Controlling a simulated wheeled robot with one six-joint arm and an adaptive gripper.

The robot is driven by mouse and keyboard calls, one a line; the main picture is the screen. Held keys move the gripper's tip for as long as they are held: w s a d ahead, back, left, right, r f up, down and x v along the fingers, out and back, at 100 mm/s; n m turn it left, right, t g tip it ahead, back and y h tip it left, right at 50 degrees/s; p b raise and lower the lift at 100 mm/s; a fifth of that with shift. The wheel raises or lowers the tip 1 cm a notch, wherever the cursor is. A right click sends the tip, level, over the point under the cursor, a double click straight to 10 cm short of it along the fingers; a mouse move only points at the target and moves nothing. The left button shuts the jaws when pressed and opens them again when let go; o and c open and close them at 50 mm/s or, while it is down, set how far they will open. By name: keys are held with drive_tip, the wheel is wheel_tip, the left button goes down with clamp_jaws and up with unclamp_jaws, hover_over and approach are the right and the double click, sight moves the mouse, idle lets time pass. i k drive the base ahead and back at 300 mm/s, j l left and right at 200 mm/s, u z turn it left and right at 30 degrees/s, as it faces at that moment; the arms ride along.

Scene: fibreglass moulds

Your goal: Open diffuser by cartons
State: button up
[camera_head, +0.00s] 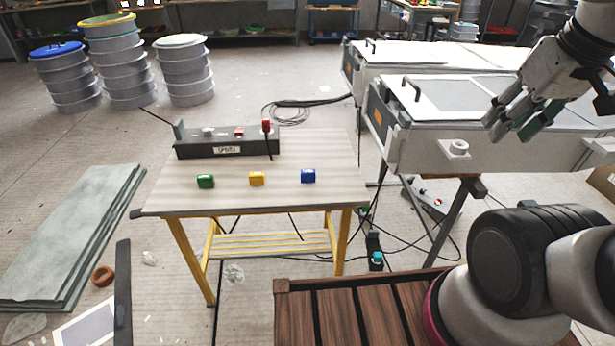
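Two long white box-shaped units with flat tops stand at the upper right; I take these for the diffusers, though no label confirms it. The nearer unit (425,149) has a dark handle (411,86) at the left end of its flat lid (440,97), which looks closed. The farther unit (400,56) has a similar handle and also looks closed. A brown carton (603,184) shows partly at the right edge, near the nearer unit. My gripper (512,131) is over the nearer unit in the picture, fingers apart and empty, hiding part of its top.
A table (330,194) with yellow legs holds a dark control box (225,148) and green, yellow and blue blocks. Cables and a dark stand lie below the nearer unit. Stacked drums (123,72) and flat sheets (75,235) are at left.

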sight(425, 97)
drive_tip(key=i+l, duration=0.15)
drive_tip(key=i, duration=0.3)
drive_tip(key=i+l, duration=0.15)
drive_tip(key=i, duration=0.35)
